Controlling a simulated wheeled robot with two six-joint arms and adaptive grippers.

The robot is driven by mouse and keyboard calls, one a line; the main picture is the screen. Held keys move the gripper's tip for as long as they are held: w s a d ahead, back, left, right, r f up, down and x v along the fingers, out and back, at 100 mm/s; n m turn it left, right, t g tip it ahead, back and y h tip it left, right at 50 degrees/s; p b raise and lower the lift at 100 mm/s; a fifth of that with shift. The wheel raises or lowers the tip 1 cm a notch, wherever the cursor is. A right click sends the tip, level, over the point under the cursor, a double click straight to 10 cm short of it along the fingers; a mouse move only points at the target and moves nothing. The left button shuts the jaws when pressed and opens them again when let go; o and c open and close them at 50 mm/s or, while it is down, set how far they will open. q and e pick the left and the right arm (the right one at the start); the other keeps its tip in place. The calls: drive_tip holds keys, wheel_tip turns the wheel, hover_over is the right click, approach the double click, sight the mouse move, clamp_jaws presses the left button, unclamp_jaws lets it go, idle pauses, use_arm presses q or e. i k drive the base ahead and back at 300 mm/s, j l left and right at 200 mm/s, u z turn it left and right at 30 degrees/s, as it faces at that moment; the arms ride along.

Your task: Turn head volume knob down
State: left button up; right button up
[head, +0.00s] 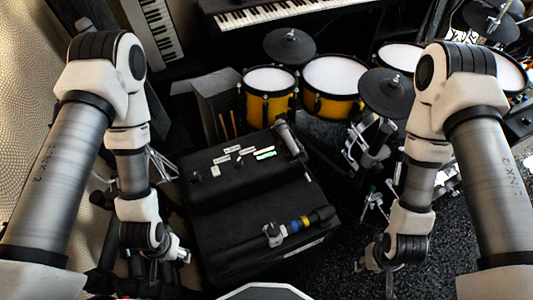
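A black amp head (214,193) sits on top of a larger black cabinet (225,235) in the middle of the head view. Its top face carries small knobs (215,171) with white labels (221,159) and one green label (265,154). The label text is too small to read, so I cannot tell which knob is the volume. My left gripper (180,258) is low, left of the cabinet, apart from the knobs. My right gripper (378,266) is low, right of the cabinet, over the dark floor. Their finger openings are too small and dark to judge.
A dark rod with blue and yellow bands (295,226) lies across the cabinet's front part. A microphone-like object (288,138) is at the amp's right end. Yellow drums (333,88) and cymbals (386,92) stand behind, with keyboards (265,11) at the back.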

sight(195, 178)
drive_tip(key=k+l+u, duration=0.3)
drive_tip(key=k+u, duration=0.25)
drive_tip(key=u, duration=0.3)
drive_tip(key=i+l+z, duration=0.45)
drive_tip(key=i, duration=0.15)
